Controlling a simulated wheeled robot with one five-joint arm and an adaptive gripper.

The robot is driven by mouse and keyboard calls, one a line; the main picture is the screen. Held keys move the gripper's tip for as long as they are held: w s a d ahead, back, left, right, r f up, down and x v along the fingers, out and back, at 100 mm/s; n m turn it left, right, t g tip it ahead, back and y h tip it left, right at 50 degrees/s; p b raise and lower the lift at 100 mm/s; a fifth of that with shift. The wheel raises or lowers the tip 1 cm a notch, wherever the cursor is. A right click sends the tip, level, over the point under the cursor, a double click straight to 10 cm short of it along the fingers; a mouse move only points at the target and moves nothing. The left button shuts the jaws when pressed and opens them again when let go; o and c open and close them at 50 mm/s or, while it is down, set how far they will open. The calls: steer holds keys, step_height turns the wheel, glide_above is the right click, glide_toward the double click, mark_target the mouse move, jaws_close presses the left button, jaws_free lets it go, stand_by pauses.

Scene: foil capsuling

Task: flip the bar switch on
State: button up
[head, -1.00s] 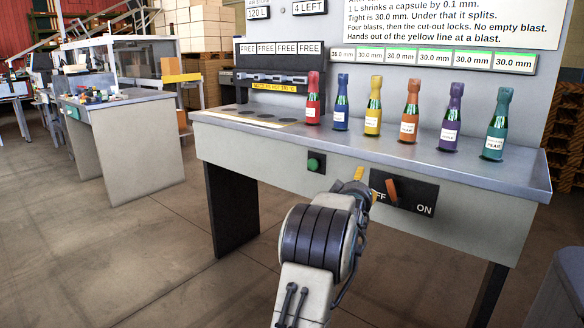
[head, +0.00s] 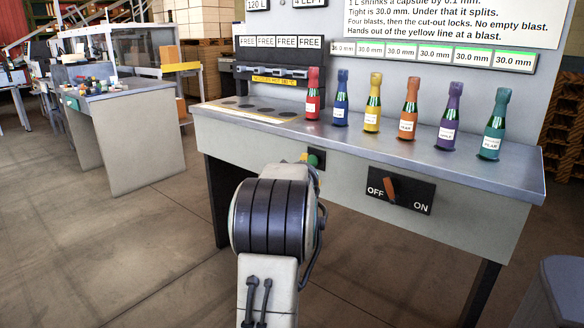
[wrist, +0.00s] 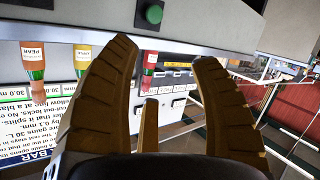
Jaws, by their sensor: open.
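The bar switch (head: 401,191) is a black plate on the bench's front face, marked OFF at left and ON at right. Its orange lever (head: 390,188) leans with its top toward OFF. The switch does not show in the wrist view. My gripper (wrist: 165,58) is open and empty in the wrist view, with its two brown-yellow fingers spread apart. In the head view my arm hides most of the gripper, which is left of the switch, near the green button (head: 316,160), and apart from the lever.
The green button also shows in the wrist view (wrist: 154,14). Several foil-topped bottles, such as the red one (head: 312,95), stand along the bench top (head: 460,158). A rack (head: 275,70) with FREE labels stands behind. The floor before the bench is clear.

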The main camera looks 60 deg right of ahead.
steer(key=shift+w+a+r+y+p, duration=0.15)
steer(key=shift+w+a+r+p, duration=0.1)
steer(key=shift+w+a, duration=0.35)
steer(key=shift+w+a+r+y+p, duration=0.1)
steer(key=shift+w+a+r+y, duration=0.1)
steer(key=shift+w+a, duration=0.4)
